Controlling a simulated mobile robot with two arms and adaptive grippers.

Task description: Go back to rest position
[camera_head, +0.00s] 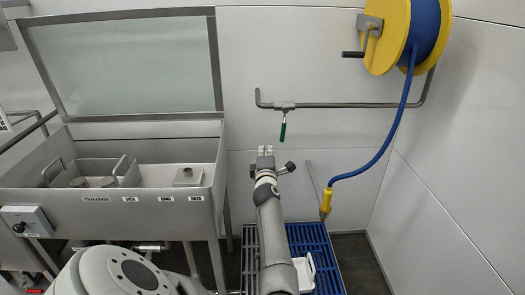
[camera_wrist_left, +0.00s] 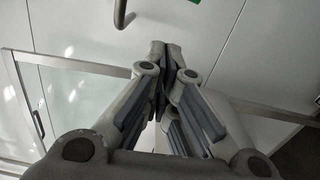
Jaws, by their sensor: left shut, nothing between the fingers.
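My left gripper (camera_head: 265,153) is at the end of the grey arm in the middle of the head view, in front of the white wall and below the green-handled valve. It points up and away. In the left wrist view my left gripper (camera_wrist_left: 160,48) has its fingers closed together at the tips, with nothing between them. My right gripper does not show in either view.
A steel tank (camera_head: 120,205) with a raised lid (camera_head: 130,65) stands at the left. A pipe (camera_head: 350,105) carries a green valve handle (camera_head: 283,131). A blue hose (camera_head: 390,135) hangs from a yellow reel (camera_head: 388,35) at the right. A blue grate (camera_head: 315,245) lies on the floor.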

